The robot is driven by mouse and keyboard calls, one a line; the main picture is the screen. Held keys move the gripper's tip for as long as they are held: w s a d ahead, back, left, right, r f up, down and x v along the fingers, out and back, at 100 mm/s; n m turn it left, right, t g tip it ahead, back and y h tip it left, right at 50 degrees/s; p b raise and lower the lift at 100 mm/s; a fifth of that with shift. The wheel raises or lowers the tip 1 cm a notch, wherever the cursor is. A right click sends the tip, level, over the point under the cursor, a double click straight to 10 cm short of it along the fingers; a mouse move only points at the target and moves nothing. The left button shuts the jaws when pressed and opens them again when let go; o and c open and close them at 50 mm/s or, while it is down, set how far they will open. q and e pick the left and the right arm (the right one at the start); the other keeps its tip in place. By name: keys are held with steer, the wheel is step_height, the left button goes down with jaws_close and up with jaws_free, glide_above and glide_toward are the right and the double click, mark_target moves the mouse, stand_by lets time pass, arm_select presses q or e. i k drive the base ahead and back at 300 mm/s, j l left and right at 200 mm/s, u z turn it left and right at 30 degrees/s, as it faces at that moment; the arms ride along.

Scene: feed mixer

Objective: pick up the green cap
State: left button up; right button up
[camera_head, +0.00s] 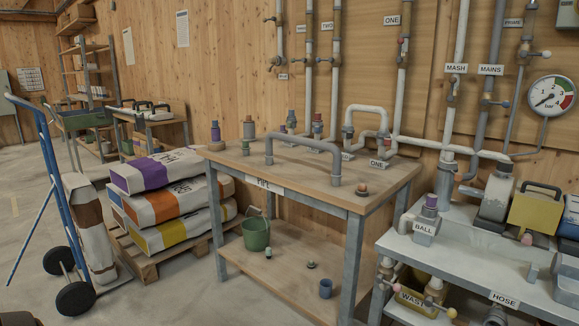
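I cannot pick out a green cap for certain. A small pale green piece (267,253) stands on the lower shelf of the pipe table, just in front of a green bucket (256,235); it is too small to identify. A small dark flat piece (312,265) lies further right on that shelf. Small coloured fittings stand on the tabletop, including a purple-and-grey one (215,131) and a red-and-green one (317,125). Neither of my grippers is in view.
The pipe table (225,158) holds a grey U-shaped pipe (303,145). Stacked sacks (165,200) and a blue hand truck (45,150) stand left. A grey cart (450,262) stands right. Floor shows at the lower left.

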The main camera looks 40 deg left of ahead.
mark_target(245, 147)
steer(key=u, duration=1.6)
